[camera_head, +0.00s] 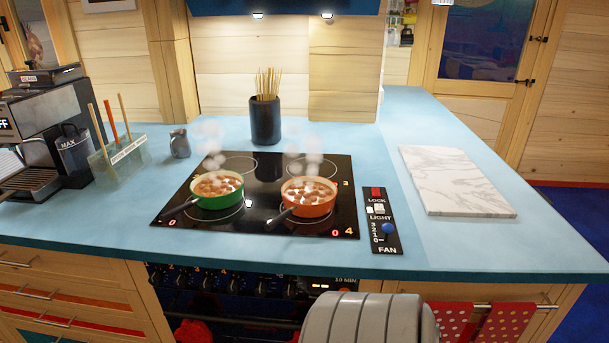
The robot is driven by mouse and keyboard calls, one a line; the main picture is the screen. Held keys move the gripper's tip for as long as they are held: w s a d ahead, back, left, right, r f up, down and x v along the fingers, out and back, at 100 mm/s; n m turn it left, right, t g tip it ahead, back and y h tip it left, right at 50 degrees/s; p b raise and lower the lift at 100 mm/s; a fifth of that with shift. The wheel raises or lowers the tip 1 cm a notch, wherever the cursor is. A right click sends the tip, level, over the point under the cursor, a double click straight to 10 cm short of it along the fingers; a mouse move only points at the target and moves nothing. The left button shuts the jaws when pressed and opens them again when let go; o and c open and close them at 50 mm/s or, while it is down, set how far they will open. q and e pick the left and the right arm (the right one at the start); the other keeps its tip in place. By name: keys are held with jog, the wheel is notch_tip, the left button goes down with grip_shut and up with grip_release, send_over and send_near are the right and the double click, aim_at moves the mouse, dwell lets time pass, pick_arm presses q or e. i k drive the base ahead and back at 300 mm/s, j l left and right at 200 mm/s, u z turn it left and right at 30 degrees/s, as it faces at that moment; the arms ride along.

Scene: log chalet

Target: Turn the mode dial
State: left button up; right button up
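A black oven panel (250,281) is set in the front of the counter, below the hob. It carries several dark dials in a row, with small red and orange marks above them. Orange lights and the label "10 MIN" are at its right end. The dials are small and seen steeply from above, so I cannot tell which is the mode dial or where any dial points. Neither of my grippers is in view.
Steaming green (217,190) and orange (308,197) pans stand on the black hob (265,222); their handles point front-left. A fan and light control strip (383,222), marble board (455,181), stick holder (265,121) and coffee machine (45,140) are on the blue counter. Red dotted towels (508,320) hang at front right.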

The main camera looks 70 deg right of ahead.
aim_at(261, 287)
jog(key=z, duration=2)
